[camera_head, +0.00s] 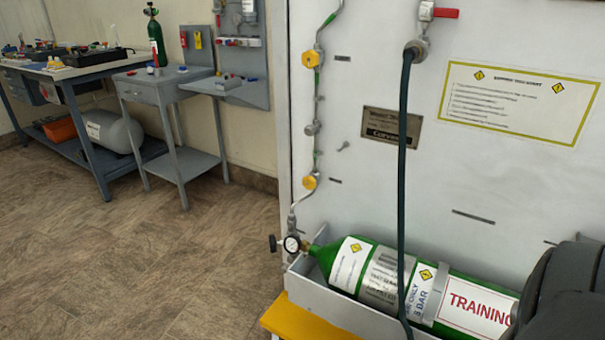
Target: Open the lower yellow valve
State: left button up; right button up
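The lower yellow valve (309,183) is a small round yellow knob on the thin pipe at the left edge of the white panel. An upper yellow valve (311,58) sits above it on the same pipe. Whether either is open or closed cannot be told from here. A dark, rounded part (562,295) at the lower right looks like part of my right arm; its fingertips do not show. My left gripper is out of view.
A green cylinder (342,262) with a gauge (292,244) lies in a grey tray below. A dark hose (403,200) hangs in front of the panel (480,190). A red-handled valve (444,13) is at top. Workbenches (95,68) stand at left; the floor (140,265) is clear.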

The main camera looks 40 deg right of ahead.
aim_at(309, 183)
jog(key=i+j, duration=0.15)
jog(key=i, duration=0.45)
jog(key=i+j, duration=0.2)
jog(key=i, duration=0.4)
jog(key=i+j, duration=0.15)
jog(key=i, duration=0.45)
jog(key=i+j, duration=0.15)
jog(key=i, duration=0.45)
jog(key=i+j, duration=0.2)
jog(key=i, duration=0.4)
jog(key=i+z, duration=0.1)
jog(key=z, duration=0.3)
jog(key=i+z, duration=0.1)
jog(key=z, duration=0.25)
jog(key=j+z, duration=0.15)
jog(key=z, duration=0.25)
jog(key=i+j+z, duration=0.1)
jog(key=z, duration=2.1)
